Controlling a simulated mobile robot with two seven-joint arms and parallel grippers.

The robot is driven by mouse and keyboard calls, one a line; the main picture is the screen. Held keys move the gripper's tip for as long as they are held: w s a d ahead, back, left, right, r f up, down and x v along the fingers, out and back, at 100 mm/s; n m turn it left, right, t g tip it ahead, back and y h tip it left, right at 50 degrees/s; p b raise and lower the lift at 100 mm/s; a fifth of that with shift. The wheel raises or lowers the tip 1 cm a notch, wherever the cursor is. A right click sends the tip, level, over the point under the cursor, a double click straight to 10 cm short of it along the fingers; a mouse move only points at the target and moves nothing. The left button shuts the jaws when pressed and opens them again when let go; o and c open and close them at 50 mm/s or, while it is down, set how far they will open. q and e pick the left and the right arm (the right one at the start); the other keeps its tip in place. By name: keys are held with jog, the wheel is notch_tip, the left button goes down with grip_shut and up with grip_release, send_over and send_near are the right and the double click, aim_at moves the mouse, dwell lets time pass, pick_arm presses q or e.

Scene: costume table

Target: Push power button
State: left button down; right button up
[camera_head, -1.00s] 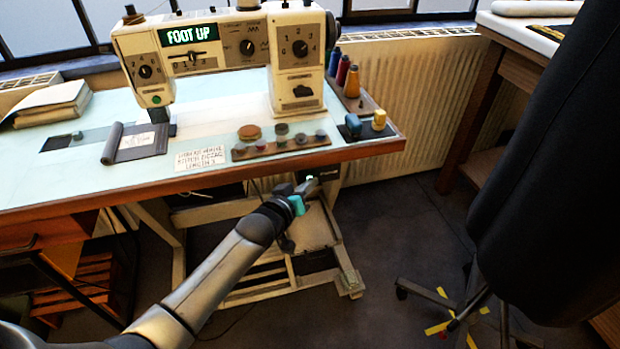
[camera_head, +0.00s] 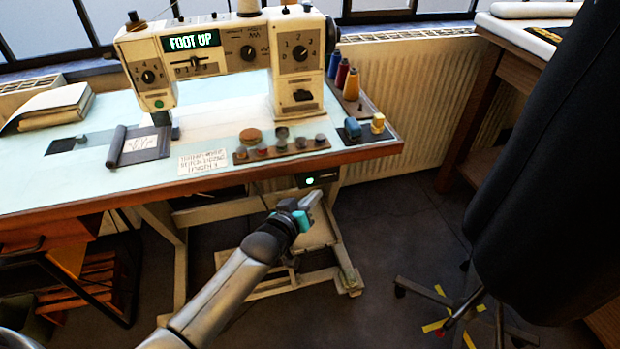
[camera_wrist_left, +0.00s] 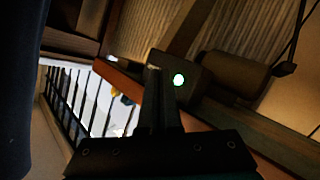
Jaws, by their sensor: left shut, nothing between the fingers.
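The power button is a small lit green-white dot (camera_head: 309,181) on a dark box (camera_head: 325,178) mounted under the front edge of the sewing table. It glows in the left wrist view (camera_wrist_left: 179,80), just right of the fingertips, on the dark box (camera_wrist_left: 195,68). My left gripper (camera_head: 312,199) is shut and empty, just below the box in the head view. A gap shows between the fingertips and the button there. In the left wrist view the closed fingers (camera_wrist_left: 154,75) point up beside the button. My right gripper is not in view.
A cream sewing machine (camera_head: 298,60) with a "FOOT UP" display stands on the table (camera_head: 60,190). The table's wooden front edge (camera_head: 370,150) overhangs the box. A metal stand (camera_head: 350,275) is below. A dark garment on a wheeled stand (camera_head: 545,170) is at right.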

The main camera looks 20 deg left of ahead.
pick_arm(q)
jog(key=shift+s+d+p, duration=0.55)
jog(key=shift+s+d, duration=0.1)
jog(key=shift+s, duration=0.3)
jog(key=shift+s+d+p, duration=0.5)
jog(key=shift+s+d, duration=0.1)
jog(key=shift+s, duration=0.35)
